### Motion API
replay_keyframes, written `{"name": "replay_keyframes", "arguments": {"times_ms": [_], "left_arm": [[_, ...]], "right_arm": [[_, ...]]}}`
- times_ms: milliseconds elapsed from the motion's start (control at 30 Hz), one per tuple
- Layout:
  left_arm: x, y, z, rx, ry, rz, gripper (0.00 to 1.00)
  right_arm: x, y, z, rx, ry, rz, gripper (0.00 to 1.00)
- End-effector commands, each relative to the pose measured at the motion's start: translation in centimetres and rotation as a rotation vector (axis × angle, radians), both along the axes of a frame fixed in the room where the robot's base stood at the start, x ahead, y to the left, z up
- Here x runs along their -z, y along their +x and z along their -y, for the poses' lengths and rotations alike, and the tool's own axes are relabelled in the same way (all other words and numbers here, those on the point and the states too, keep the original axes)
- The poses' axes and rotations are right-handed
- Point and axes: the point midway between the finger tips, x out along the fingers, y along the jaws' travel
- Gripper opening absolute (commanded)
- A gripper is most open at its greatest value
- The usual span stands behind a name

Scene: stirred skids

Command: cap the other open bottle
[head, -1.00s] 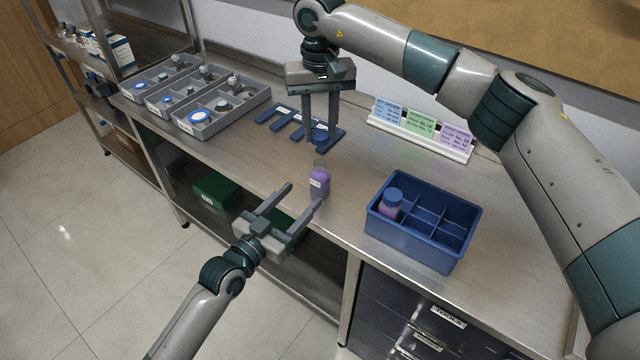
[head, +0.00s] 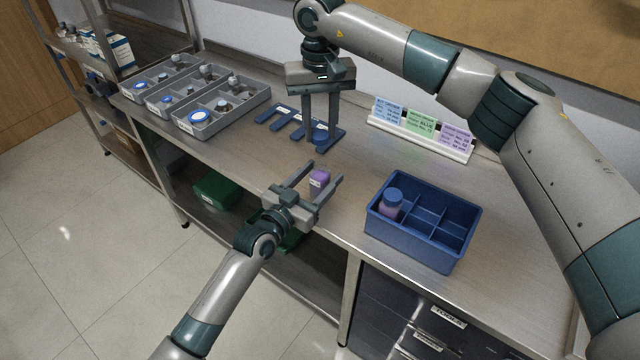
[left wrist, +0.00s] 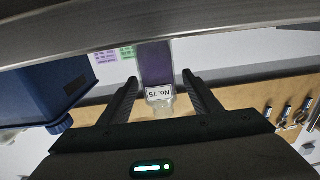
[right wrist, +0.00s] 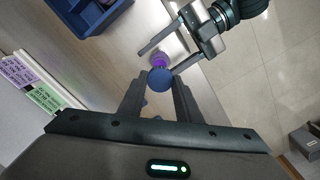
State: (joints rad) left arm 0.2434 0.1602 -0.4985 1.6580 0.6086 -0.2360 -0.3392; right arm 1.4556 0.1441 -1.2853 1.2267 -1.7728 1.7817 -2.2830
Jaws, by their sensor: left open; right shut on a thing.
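An open bottle of purple liquid (head: 320,181) stands upright near the bench's front edge. Its label, reading No. 75, shows in the left wrist view (left wrist: 157,72). My left gripper (head: 326,172) is open, with its fingers on either side of the bottle, not closed on it. My right gripper (head: 321,140) points down, shut on a blue cap (right wrist: 160,79). It holds the cap behind the bottle, beside the blue slotted holder (head: 284,124). Another bottle with a blue cap (head: 392,199) stands in a compartment of the blue crate (head: 414,242).
Grey divided trays (head: 222,125) with lids and small parts stand at the back left. A sign rack (head: 420,134) with blue, green and purple cards is at the back. Bare bench lies between the bottle and the crate. A green bin (head: 216,190) sits on the lower shelf.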

Motion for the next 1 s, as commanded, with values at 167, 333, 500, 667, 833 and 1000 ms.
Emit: {"name": "replay_keyframes", "arguments": {"times_ms": [167, 333, 500, 667, 833, 1000], "left_arm": [[0.0, 0.0, 0.0, 0.0, 0.0, 0.0, 0.33], [0.0, 0.0, 0.0, 0.0, 0.0, 0.0, 0.0], [0.0, 0.0, 0.0, 0.0, 0.0, 0.0, 0.0], [0.0, 0.0, 0.0, 0.0, 0.0, 0.0, 0.0], [0.0, 0.0, 0.0, 0.0, 0.0, 0.0, 0.0], [0.0, 0.0, 0.0, 0.0, 0.0, 0.0, 0.0]], "right_arm": [[0.0, 0.0, 0.0, 0.0, 0.0, 0.0, 0.1], [0.0, 0.0, 0.0, 0.0, 0.0, 0.0, 0.1], [0.5, 0.0, 0.0, 0.0, 0.0, -0.001, 0.1], [2.4, -0.1, 0.0, 0.0, -0.001, -0.002, 0.1], [4.3, 0.0, 0.0, 0.001, -0.001, 0.0, 0.1], [5.0, 0.0, 0.0, 0.0, -0.001, 0.001, 0.1]]}}
